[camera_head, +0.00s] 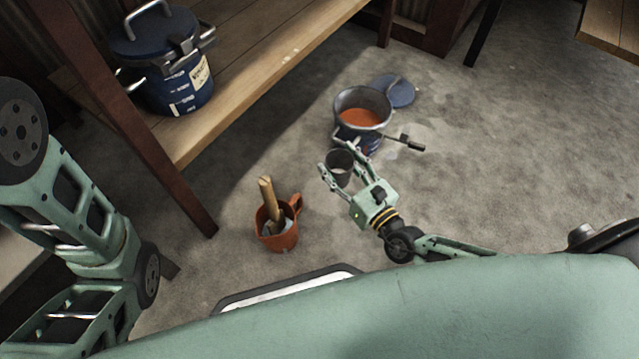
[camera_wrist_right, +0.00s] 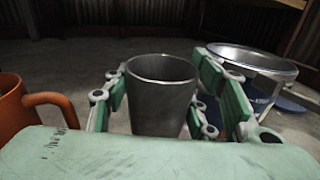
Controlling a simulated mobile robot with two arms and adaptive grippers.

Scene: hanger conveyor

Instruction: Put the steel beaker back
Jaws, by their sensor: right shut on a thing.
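The steel beaker (camera_head: 340,168) is a grey, open-topped cup. My right gripper (camera_head: 345,160) is shut on it, with a finger on each side. In the right wrist view the beaker (camera_wrist_right: 160,95) stands upright between the green fingers (camera_wrist_right: 172,100), and its inside looks dark. I cannot tell whether its base touches the floor. My left arm comes in at the left edge of the head view, but its gripper is out of view.
An open pot of orange liquid (camera_head: 361,112) stands just beyond the beaker, its blue lid (camera_head: 394,91) on the floor. An orange mug (camera_head: 278,236) with a wooden-handled tool is left of it. A wooden shelf (camera_head: 262,70) holds a lidded blue pot (camera_head: 172,75).

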